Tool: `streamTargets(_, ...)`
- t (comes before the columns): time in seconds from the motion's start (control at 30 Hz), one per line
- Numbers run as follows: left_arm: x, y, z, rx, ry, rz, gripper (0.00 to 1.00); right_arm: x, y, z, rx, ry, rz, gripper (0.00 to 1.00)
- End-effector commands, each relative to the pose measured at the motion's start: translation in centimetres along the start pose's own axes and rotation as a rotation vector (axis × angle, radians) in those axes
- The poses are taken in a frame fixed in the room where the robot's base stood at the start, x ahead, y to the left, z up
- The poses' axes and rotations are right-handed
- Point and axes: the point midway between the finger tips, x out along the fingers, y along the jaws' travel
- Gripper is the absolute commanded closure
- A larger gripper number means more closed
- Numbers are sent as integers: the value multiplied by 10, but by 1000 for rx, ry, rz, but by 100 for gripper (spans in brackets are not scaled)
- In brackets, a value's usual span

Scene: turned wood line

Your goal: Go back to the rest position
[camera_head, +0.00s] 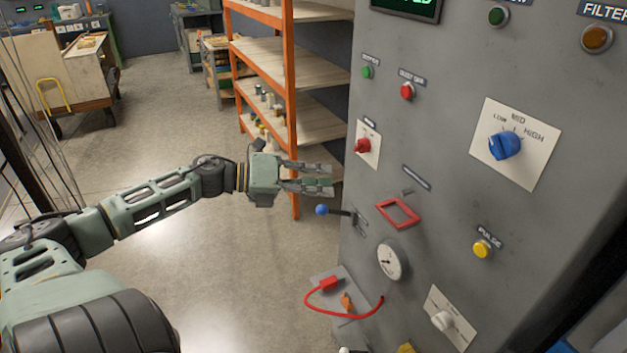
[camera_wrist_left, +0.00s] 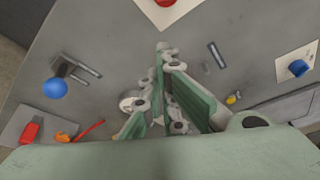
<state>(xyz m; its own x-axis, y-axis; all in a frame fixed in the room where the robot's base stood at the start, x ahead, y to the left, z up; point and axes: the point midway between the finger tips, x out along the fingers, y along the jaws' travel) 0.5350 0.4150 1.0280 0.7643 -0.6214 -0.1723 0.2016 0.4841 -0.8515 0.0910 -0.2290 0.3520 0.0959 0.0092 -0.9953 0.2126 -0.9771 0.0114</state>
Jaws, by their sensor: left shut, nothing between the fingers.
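My left gripper (camera_head: 330,181) is stretched out in front of the grey control panel (camera_head: 440,60), level with the space between a red knob and a blue-balled lever. Its fingers are shut and hold nothing; they also show in the left wrist view (camera_wrist_left: 165,52). The lever's blue ball (camera_head: 322,210) is just below the fingertips in the head view and at the left in the wrist view (camera_wrist_left: 55,88). The red knob (camera_head: 363,146) is above and right of the fingers. My right gripper is not in view.
The panel carries a blue selector knob (camera_head: 505,145), a red frame (camera_head: 398,213), a yellow button (camera_head: 482,249) and a gauge (camera_head: 391,261). A red cable (camera_head: 330,313) hangs low. An orange shelf rack (camera_head: 291,100) stands behind the gripper. Open floor (camera_head: 220,260) lies left of the panel.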

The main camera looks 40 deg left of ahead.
Motion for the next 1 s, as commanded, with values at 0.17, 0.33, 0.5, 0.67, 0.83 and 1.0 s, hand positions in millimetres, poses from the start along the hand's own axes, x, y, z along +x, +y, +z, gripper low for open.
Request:
streamTargets(0.17, -13, 0, 0, -1, 0, 2, 100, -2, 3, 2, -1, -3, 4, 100)
streamTargets(0.33, -16, 0, 0, 0, 0, 2, 100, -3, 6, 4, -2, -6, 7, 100)
streamTargets(0.5, -17, 4, 1, -11, -10, 4, 100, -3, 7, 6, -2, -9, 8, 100)
streamTargets(0.67, -32, 56, 7, -170, -141, 42, 100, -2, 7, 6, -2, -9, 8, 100)
streamTargets(0.83, -67, 170, -10, -510, -398, 133, 100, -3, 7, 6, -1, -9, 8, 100)
streamTargets(1.0, -99, 280, -74, -842, -620, 243, 100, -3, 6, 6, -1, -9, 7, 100)
